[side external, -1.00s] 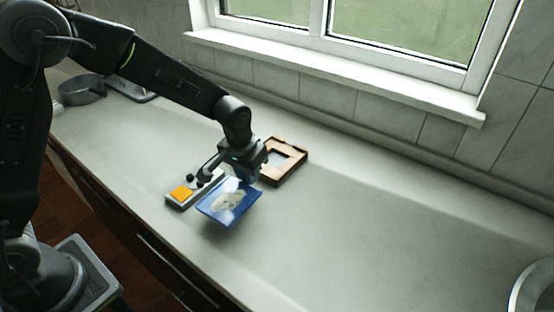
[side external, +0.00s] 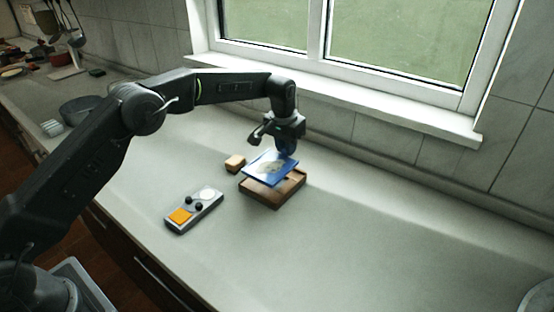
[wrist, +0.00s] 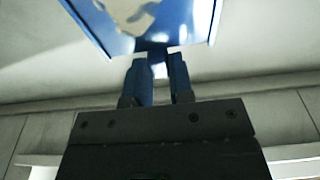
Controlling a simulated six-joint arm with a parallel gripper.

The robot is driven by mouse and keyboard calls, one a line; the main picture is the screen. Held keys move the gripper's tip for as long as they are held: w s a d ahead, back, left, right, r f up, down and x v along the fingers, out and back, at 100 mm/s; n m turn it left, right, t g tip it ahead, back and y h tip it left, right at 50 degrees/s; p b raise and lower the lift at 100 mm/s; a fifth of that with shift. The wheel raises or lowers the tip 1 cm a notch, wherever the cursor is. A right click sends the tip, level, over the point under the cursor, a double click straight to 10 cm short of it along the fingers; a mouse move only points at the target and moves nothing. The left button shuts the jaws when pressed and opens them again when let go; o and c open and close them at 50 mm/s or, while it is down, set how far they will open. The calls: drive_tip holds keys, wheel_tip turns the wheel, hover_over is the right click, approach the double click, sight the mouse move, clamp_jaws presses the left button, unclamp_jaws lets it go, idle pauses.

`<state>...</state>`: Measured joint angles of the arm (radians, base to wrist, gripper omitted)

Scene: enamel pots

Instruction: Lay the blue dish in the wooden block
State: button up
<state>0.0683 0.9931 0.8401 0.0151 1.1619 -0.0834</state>
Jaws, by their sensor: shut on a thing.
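The blue dish (side external: 270,168) is a flat, square-cornered piece with a pale patch on its face. My gripper (side external: 288,150) is shut on its far edge and holds it tilted over the wooden block (side external: 274,197). The dish hides most of the block's top and its recess; whether the two touch I cannot tell. In the wrist view, the fingers of my gripper (wrist: 160,70) meet at the edge of the blue dish (wrist: 150,25), which runs out of the picture at the top.
A grey device with an orange square (side external: 193,211) lies to the left in front of the block. A small wooden piece (side external: 235,163) sits just left of the block. A grey pan (side external: 80,108) stands further back left.

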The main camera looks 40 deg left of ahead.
drive_tip(key=shift+w+a+r, duration=0.15)
drive_tip(key=shift+w+a, duration=0.05)
drive_tip(key=shift+w, duration=0.25)
drive_tip(key=shift+w+a+r, duration=0.1)
drive_tip(key=shift+w+a, duration=0.05)
drive_tip(key=shift+w, duration=0.3)
drive_tip(key=shift+f, duration=2.15)
drive_tip(key=shift+f, duration=0.9)
drive_tip(key=o, duration=0.9)
drive_tip(key=shift+f, duration=0.1)
drive_tip(key=shift+s, duration=0.1)
